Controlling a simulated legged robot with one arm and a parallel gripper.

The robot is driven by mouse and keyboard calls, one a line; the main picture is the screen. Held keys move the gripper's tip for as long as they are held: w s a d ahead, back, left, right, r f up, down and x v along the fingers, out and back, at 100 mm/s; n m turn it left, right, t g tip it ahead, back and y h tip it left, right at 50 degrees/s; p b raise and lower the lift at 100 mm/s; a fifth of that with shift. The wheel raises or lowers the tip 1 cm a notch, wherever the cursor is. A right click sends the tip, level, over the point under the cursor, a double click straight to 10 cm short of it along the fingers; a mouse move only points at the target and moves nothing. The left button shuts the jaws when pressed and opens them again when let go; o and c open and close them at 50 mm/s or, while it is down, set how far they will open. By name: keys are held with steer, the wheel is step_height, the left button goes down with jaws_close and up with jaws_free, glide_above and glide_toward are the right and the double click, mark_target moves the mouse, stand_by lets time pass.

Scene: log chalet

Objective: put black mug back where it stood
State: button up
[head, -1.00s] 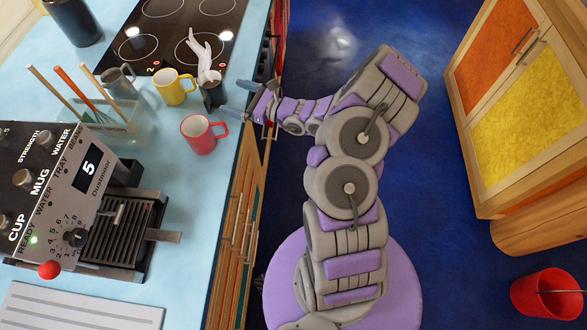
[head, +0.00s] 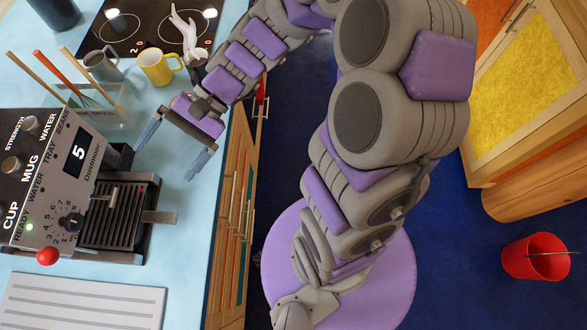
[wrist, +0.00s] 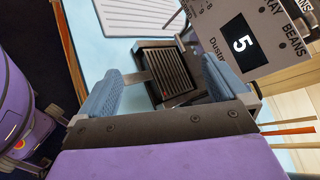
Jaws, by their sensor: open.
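My gripper (head: 172,150) is open and empty over the blue counter in front of the coffee machine; in the wrist view its two blue fingers (wrist: 165,88) stand apart with the drip tray beyond them. I cannot clearly make out a black mug. A dark cup-like object (head: 197,73) shows at the foot of a white hand figure, partly hidden by my arm; I cannot tell if it is a mug. A grey mug (head: 103,65) and a yellow mug (head: 160,68) stand near the hob. A red mug is almost wholly hidden behind my gripper.
The coffee machine (head: 50,175) with its drip tray (head: 118,215) stands at left. A glass holder (head: 98,108) with sticks is behind it. A white ribbed board (head: 80,300) lies in front. A dark canister (head: 55,12) is at the back. A red bucket (head: 535,259) stands on the floor.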

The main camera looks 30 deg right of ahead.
steer(key=s+d+f+n+g+h, duration=0.1)
steer(key=s+d+n+h, duration=0.4)
steer(key=s, duration=0.5)
steer(key=s+d+t+h, duration=0.1)
steer(key=s+d+h, duration=0.2)
steer(key=d, duration=0.3)
steer(key=s+d+n+t+h, duration=0.1)
steer(key=s+d+h, duration=0.2)
steer(key=d+h, duration=0.2)
steer(key=shift+s+d+r+n, duration=0.2)
steer(key=shift+s+d+n, duration=0.1)
steer(key=shift+d, duration=0.2)
steer(key=shift+a, duration=0.1)
